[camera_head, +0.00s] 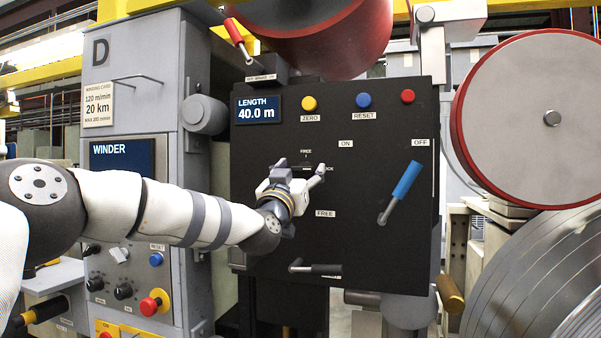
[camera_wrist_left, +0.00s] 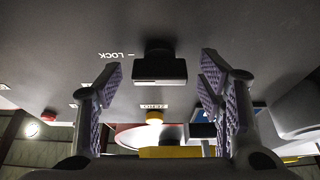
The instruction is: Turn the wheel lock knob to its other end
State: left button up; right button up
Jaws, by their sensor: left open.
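The wheel lock knob (camera_wrist_left: 158,66) is a dark block with a lighter front edge, on the black panel (camera_head: 258,215). In the left wrist view it lies between my left gripper's (camera_wrist_left: 160,72) two purple-padded fingers, with a visible gap on each side. A LOCK label (camera_wrist_left: 115,55) reads upside down to its left there. In the head view my left gripper (camera_head: 301,168) is at the panel's middle and largely hides the knob. A FREE label (camera_head: 306,151) shows just above it, and the LOCK label is partly covered at the right. My right gripper is not in view.
A blue-handled lever (camera_head: 402,190) stands to the right of my gripper, under the ON and OFF labels. A black-handled lever (camera_head: 316,268) is below. Yellow, blue and red buttons (camera_head: 363,100) line the panel's top beside the length display (camera_head: 258,108). A winder cabinet (camera_head: 130,95) stands left.

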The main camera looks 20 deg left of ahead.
pick_arm(q)
jog(key=shift+c, duration=0.6)
jog(key=c, duration=1)
jog(key=shift+n, duration=0.5)
jog(key=n+y, duration=0.2)
jog(key=n, duration=0.1)
jog(key=n+y, duration=0.2)
jog(key=n, duration=0.1)
jog(key=shift+d+r+n+g, duration=0.1)
jog(key=shift+d+n+g, duration=0.1)
jog(key=shift+n+g, duration=0.15)
jog(key=n+g+y, duration=0.1)
jog(key=n+y, duration=0.1)
jog(key=n, duration=0.3)
jog(key=n+g, duration=0.1)
jog(key=n, duration=0.1)
jog(key=n+g+y, duration=0.1)
jog(key=n, duration=0.2)
jog(key=shift+d+r, duration=0.1)
jog(key=shift+r, duration=0.05)
jog(key=shift+n+g, duration=0.95)
jog(key=shift+n, duration=1.4)
jog(key=shift+r, duration=0.1)
